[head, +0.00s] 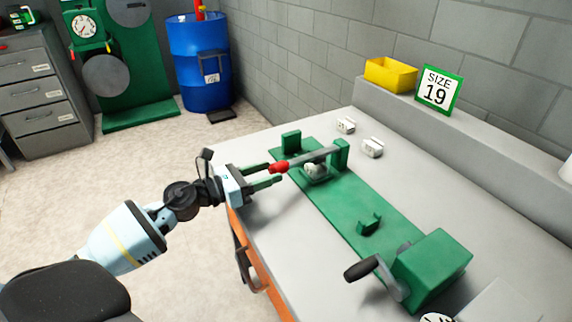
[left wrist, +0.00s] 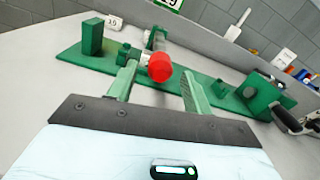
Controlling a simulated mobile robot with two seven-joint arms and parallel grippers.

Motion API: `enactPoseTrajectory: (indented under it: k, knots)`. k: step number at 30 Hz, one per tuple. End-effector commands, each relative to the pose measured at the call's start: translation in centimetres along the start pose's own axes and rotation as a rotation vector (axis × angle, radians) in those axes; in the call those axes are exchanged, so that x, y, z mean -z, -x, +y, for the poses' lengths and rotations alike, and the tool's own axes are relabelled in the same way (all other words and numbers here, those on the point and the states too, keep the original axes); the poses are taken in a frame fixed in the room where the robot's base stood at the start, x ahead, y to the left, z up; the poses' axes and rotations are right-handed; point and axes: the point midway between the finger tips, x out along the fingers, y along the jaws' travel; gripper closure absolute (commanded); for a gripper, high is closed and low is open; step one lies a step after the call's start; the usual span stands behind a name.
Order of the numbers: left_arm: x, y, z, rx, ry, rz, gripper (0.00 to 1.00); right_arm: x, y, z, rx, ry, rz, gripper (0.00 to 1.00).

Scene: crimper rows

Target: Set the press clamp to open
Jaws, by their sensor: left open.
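The press clamp is a green fixture (head: 345,210) on the bench. Its grey lever bar (head: 308,157) lies low across the fixture from a green post and ends in a red knob (head: 279,167). A whitish part sits under the bar. My left gripper (head: 276,174) comes in from the left and is open, its fingertips at the red knob. In the left wrist view the red knob (left wrist: 160,67) shows between the two green fingers (left wrist: 158,82), nearer the left one; I cannot tell whether either touches it. My right gripper is not in view.
A crank with a black handle (head: 360,270) and a green box (head: 437,262) stand at the fixture's near end. Small white blocks (head: 372,148) lie behind it. A "SIZE 19" sign (head: 437,90) and yellow bin (head: 390,75) stand on the back ledge. The right benchtop is mostly clear.

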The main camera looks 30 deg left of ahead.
Motion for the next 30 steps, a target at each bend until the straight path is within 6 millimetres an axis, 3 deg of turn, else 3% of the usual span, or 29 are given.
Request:
enactPoseTrajectory:
  k: [6, 12, 23, 30]
  knots:
    - [-0.3, -3.2, 0.0, 0.0, 0.0, -0.004, 0.5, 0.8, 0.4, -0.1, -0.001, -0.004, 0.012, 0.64]
    - [-0.2, -5.1, 0.0, 0.0, 0.001, -0.002, 0.5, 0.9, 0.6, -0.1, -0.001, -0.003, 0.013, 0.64]
    - [0.0, -5.6, 0.0, 0.0, 0.0, 0.0, 0.5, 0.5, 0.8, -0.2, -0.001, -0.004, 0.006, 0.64]
    - [0.0, -5.6, 0.0, 0.0, 0.0, 0.0, 0.77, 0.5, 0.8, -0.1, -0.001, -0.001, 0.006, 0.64]
